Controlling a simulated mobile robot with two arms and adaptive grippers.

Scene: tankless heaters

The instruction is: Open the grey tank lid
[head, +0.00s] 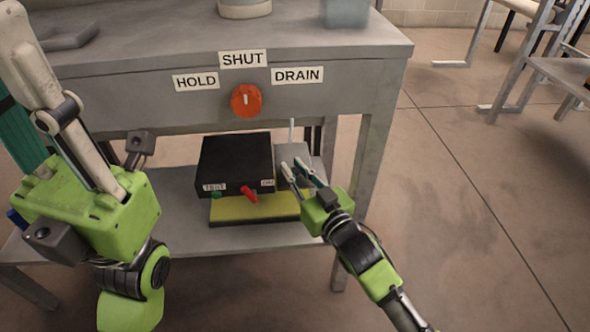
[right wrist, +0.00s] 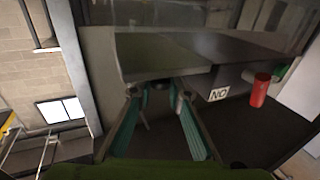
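A small grey tank (head: 288,153) stands on the lower shelf, at the right side of a black box. A thin pale rod rises at its back. My right gripper hides part of the tank, and I cannot make out the lid's edge or its angle. My right gripper (head: 295,165) is at the tank's front, fingers spread and empty. In the right wrist view its two teal fingers (right wrist: 155,95) are apart, close to a grey surface (right wrist: 150,55). My left gripper (head: 28,80) is at the far left, pointing up, away from the tank; its fingertips are not clear.
The black box (head: 235,160) has a green button and a red switch (head: 249,194), on a yellow base. The grey bench (head: 130,90) overhangs the shelf (head: 180,225), with an orange knob (head: 245,100) on its front. Open floor (head: 450,230) lies right.

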